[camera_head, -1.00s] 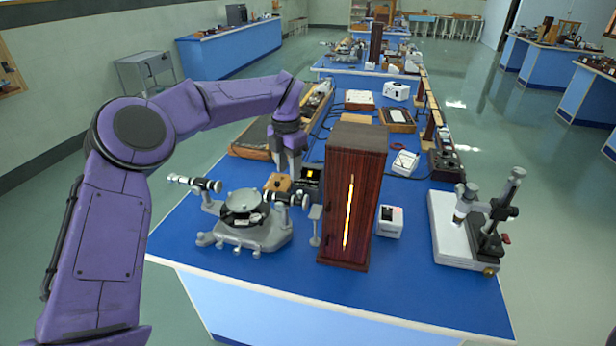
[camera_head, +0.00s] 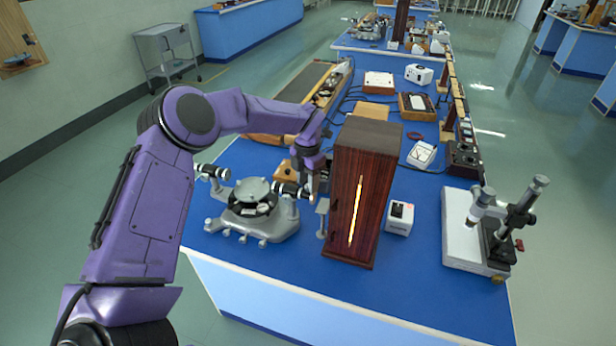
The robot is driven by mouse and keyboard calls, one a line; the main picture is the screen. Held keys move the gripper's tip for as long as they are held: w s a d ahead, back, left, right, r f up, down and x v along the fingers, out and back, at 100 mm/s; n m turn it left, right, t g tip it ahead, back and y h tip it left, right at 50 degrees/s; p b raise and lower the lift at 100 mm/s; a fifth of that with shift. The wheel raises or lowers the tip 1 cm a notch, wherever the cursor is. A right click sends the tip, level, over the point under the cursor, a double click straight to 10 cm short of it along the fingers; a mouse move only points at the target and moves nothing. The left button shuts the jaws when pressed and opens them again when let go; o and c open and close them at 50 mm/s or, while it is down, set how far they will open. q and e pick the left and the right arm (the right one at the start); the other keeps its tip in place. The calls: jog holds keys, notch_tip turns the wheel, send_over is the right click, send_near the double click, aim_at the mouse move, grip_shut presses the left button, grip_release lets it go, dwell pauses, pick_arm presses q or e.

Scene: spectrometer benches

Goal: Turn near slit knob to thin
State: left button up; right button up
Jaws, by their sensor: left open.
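The near spectrometer (camera_head: 252,211) stands on the blue bench, with a grey base, a round black-edged table and two tubes. Its left tube (camera_head: 213,172) points to the left. Its right tube (camera_head: 291,190) ends beside the dark wooden lamp housing. The slit knob is too small to make out at this tube end. My left gripper (camera_head: 312,186) is open, pointing down at the right tube's outer end. I cannot tell whether its fingers touch the tube or knob. My right gripper is out of view.
The tall wooden housing (camera_head: 377,166) with a bright slit stands close to the gripper's right. A small white box (camera_head: 399,217) and a microscope-like stand (camera_head: 484,230) are farther right. Wooden boxes and meters fill the bench behind. The front edge strip is clear.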

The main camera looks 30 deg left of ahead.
pick_arm(q)
jog(key=shift+s+d+r, duration=0.1)
jog(key=shift+s, duration=0.05)
grip_shut()
